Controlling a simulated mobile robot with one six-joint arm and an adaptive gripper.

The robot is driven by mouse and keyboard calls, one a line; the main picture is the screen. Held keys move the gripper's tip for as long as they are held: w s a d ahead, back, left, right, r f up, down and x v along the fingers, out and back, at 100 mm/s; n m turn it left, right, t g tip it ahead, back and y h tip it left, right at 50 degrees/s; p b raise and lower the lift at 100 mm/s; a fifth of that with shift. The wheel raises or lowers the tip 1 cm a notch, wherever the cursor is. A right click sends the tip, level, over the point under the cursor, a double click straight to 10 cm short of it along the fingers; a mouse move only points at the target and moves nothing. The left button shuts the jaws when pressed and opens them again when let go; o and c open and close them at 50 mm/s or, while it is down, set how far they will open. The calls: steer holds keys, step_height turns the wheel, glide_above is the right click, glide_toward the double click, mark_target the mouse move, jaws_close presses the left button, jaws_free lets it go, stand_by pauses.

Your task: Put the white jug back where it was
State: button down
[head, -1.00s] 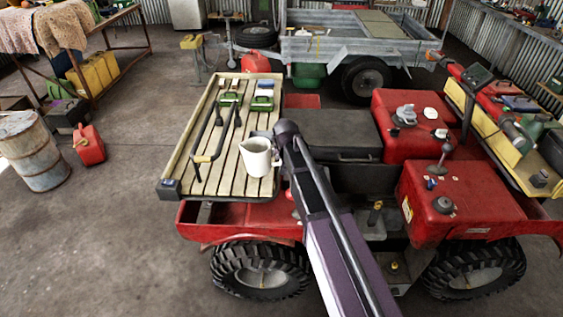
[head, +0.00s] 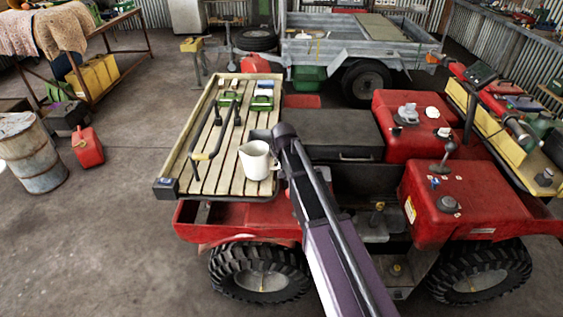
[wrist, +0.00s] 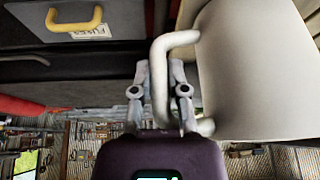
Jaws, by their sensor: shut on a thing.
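The white jug (head: 256,160) is at the near right part of the slatted wooden rack on the red quad, its spout to the left in the head view. My gripper (wrist: 160,82) is shut on the jug's handle, which passes between the fingers in the wrist view. The jug's body (wrist: 250,75) fills the right side of that view. In the head view my arm hides the gripper's fingers. I cannot tell whether the jug's base touches the slats (head: 212,180).
A black-and-tan handled tool (head: 207,154) lies on the rack left of the jug. Green items (head: 262,103) sit at the rack's far end. Slats between the tool and jug are bare.

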steer(key=shift+f, duration=0.1)
steer(key=c, duration=0.6)
jaws_free()
steer(key=shift+c, duration=0.2)
steer(key=p+v, duration=1.1)
steer(key=v, duration=0.1)
stand_by(0.7)
steer(key=s+d+g, duration=0.2)
steer(key=s+d, duration=0.6)
steer(key=s, duration=0.2)
steer(key=s+d+f+g, duration=0.1)
steer(key=s+d+g, duration=0.2)
steer(key=s+d, duration=0.6)
steer(key=s, duration=0.2)
steer(key=shift+s+f+m+h, duration=0.2)
steer(key=shift+s+m+h, duration=0.1)
steer(key=shift+m+h, duration=0.1)
